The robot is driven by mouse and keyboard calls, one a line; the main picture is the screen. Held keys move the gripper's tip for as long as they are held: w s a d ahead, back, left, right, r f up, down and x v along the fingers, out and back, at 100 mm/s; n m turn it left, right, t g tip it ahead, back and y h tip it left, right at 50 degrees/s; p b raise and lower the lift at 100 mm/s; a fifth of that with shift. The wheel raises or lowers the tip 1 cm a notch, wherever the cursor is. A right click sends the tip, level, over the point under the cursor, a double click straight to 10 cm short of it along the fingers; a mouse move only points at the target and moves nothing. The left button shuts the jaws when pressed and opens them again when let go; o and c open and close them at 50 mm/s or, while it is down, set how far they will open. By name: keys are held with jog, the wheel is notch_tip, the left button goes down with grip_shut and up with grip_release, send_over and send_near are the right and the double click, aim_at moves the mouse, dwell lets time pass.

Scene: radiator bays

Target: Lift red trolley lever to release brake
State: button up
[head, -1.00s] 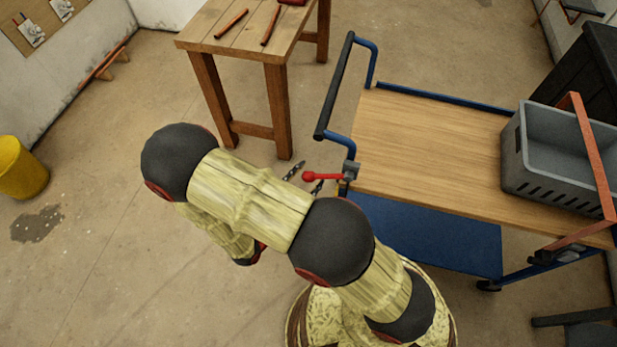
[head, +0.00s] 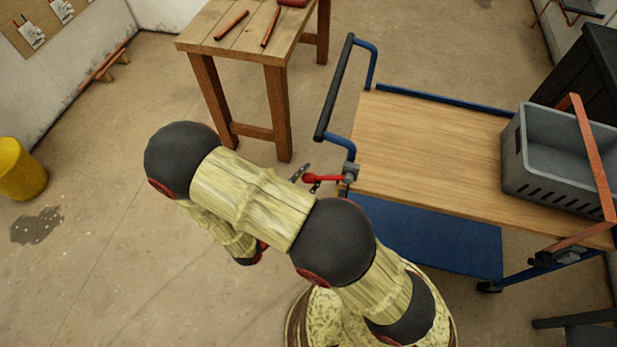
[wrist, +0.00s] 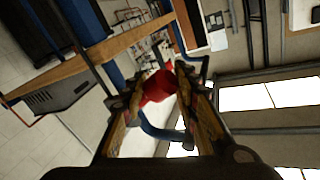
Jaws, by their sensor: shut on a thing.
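The red lever (head: 328,178) sticks out to the left from a grey bracket at the near left corner of the trolley (head: 430,140), which has a wooden deck and a blue frame. It lies roughly level in the head view and ends in a round red knob (head: 309,178). My gripper (head: 308,180) is at the knob, with one dark finger on each side. In the wrist view the red knob (wrist: 157,88) sits between the two fingertips, which are shut on it. My arm hides most of the gripper in the head view.
A grey crate (head: 545,185) stands on the deck's right side, with an orange-red bar beside it. The trolley's black-gripped handle (head: 334,85) rises beyond the lever. A wooden workbench (head: 200,38) with tools stands behind.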

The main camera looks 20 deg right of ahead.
grip_shut()
jog(key=r+p, duration=0.1)
jog(key=p, duration=0.1)
jog(key=r+m+p, duration=0.1)
jog(key=p, duration=0.1)
jog(key=r+m+p, duration=0.1)
jog(key=p, duration=0.1)
jog(key=shift+w+a+r+y, duration=0.2)
jog(key=shift+w+a+y, duration=0.1)
jog(key=shift+a, duration=0.1)
notch_tip(320, 180, up, 3)
jog(key=m+p, duration=0.1)
jog(key=p, duration=0.2)
jog(key=m+y+p, duration=0.1)
jog(key=p, duration=0.2)
jog(key=shift+w+a+r+m+g, duration=0.1)
jog(key=shift+r+m+g, duration=0.1)
jog(key=shift+m+g, duration=0.1)
notch_tip(320, 180, up, 2)
jog(key=m+y+p, duration=0.1)
jog(key=p, duration=0.3)
jog(key=shift+r+m, duration=0.15)
jog(key=shift+m, duration=0.25)
jog(key=shift+s+d+r+m+y+p, duration=0.25)
jog(key=shift+r+m+p, duration=0.2)
jog(key=shift+p, duration=0.2)
jog(key=shift+s+d+r+m+y+p, duration=0.1)
jog(key=shift+d+r+m+y+p, duration=0.15)
jog(key=shift+r+m+p, duration=0.3)
